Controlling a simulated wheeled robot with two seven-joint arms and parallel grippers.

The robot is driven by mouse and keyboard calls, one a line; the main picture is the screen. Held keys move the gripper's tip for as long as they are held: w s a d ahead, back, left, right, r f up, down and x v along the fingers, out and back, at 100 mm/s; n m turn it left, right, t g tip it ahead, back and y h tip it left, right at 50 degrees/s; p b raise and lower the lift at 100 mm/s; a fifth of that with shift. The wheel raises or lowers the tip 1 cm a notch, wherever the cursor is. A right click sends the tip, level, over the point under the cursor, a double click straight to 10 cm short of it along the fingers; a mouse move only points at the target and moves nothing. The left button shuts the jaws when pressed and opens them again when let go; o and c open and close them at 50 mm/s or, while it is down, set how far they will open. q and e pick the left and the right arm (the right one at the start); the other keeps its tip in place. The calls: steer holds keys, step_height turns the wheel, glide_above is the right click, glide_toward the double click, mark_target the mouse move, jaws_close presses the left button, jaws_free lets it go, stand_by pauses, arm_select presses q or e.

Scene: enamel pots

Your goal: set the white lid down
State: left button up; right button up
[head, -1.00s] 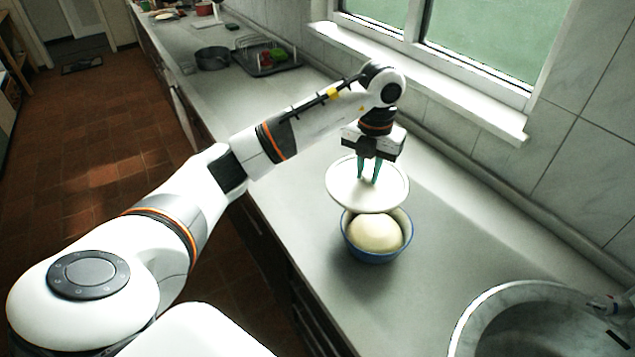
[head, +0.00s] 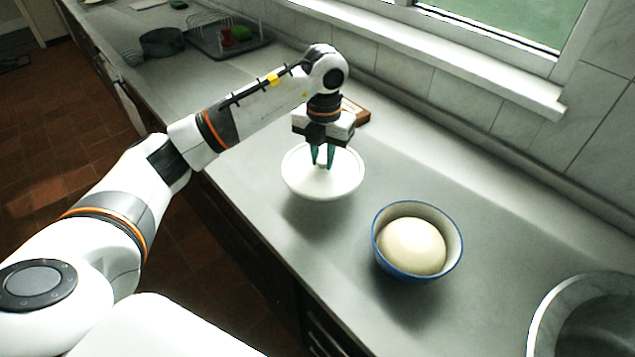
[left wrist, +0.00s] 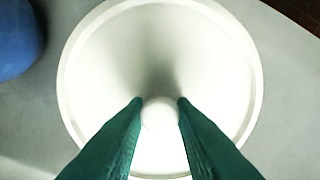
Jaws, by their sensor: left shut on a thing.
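The white lid (head: 299,178) is round with a raised rim and a knob in its middle. My left gripper (head: 323,163) is shut on the knob, and its green fingers point down. In the left wrist view the fingertips (left wrist: 160,103) sit on both sides of the knob, with the lid (left wrist: 95,85) filling the middle. The lid is over the bare counter, with a shadow below it; I cannot tell how high it is. The blue-rimmed bowl (head: 385,255) holding a pale dough ball (head: 412,246) stands uncovered to the right. My right gripper is not in view.
The grey counter (head: 250,235) is clear around the lid's shadow. A small brown object (head: 355,111) lies behind the gripper. A metal sink (head: 545,310) is at the lower right. A dark pot (head: 161,42) and a dish rack (head: 215,40) stand far back.

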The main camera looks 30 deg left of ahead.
mark_target(323, 160)
arm_select(q)
step_height(323, 160, down, 4)
steer(key=shift+d+r, duration=0.1)
steer(key=shift+r, duration=0.1)
step_height(323, 160, down, 4)
steer(key=shift+r+p, duration=0.15)
steer(key=shift+p, duration=0.4)
steer(key=shift+f, duration=0.2)
steer(key=o, duration=1)
